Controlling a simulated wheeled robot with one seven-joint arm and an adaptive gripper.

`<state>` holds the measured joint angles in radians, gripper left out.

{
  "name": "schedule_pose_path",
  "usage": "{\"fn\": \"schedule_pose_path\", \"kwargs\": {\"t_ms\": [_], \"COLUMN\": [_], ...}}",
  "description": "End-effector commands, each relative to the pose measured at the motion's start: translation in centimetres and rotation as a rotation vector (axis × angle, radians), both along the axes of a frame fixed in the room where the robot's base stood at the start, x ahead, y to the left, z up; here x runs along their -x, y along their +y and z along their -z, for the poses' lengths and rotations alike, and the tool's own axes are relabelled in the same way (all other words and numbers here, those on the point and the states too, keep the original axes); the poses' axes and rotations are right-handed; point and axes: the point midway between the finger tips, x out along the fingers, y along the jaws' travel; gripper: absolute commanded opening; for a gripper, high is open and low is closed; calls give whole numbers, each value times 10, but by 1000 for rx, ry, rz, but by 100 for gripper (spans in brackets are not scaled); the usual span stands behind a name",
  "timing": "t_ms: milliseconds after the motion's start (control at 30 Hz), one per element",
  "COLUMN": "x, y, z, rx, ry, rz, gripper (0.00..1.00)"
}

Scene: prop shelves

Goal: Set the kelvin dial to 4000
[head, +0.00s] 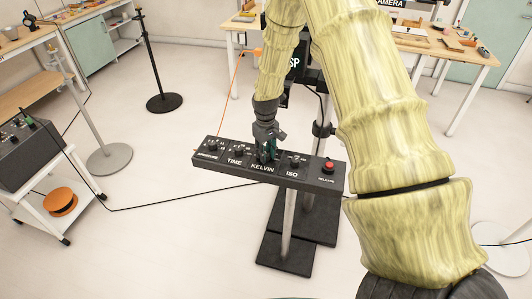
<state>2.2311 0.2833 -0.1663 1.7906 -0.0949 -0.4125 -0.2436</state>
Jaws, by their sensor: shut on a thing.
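A long black control box (322,182) stands on a post in the middle of the head view. Its front carries the white labels TIME, KELVIN and ISO under a row of dials. My gripper (266,156) reaches down from above and is shut on the kelvin dial, which sits above the KELVIN label.
A red button (329,166) is at the box's right end. Another dial (212,146) is at its left end. A white cart (62,200) with a black device stands at the left. A black cable (150,206) runs across the floor. Work tables (440,45) stand behind.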

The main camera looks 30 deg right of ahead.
Motion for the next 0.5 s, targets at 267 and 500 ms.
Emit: {"fn": "schedule_pose_path", "kwargs": {"t_ms": [267, 500], "x": [-2, -2], "y": [-1, -1], "z": [-1, -1], "rx": [2, 2], "ry": [-4, -4], "rz": [-78, -91], "gripper": [4, 4]}}
